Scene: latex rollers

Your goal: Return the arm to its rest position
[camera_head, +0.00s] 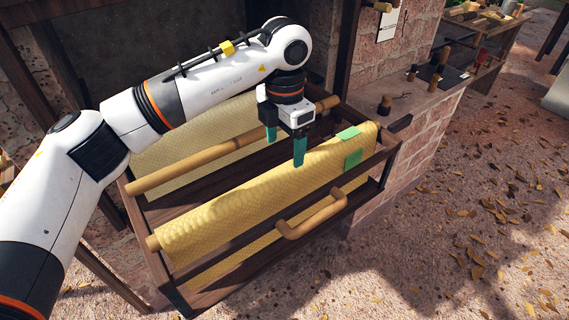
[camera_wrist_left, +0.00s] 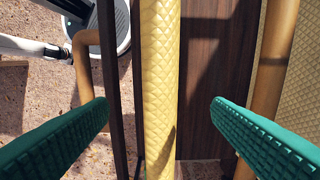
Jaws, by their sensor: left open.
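My left gripper (camera_head: 286,150) has green fingers and is open, above the front latex sheet (camera_head: 270,195). This yellow quilted sheet hangs over a wooden rod in the dark wooden drawer frame (camera_head: 190,292). In the left wrist view the sheet (camera_wrist_left: 160,80) runs between the two spread fingers (camera_wrist_left: 163,125), with nothing gripped. A second yellow sheet (camera_head: 190,130) hangs behind, by a bare wooden rod (camera_head: 225,147). My left arm reaches in from the left, bent over the drawer. My right gripper is not in view.
Two green tags (camera_head: 353,159) sit on the front sheet's right end. A wooden handle (camera_head: 315,218) sticks out from the drawer front. A brick ledge (camera_head: 425,120) with small tools stands to the right. The leaf-strewn ground (camera_head: 470,230) at the right is open.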

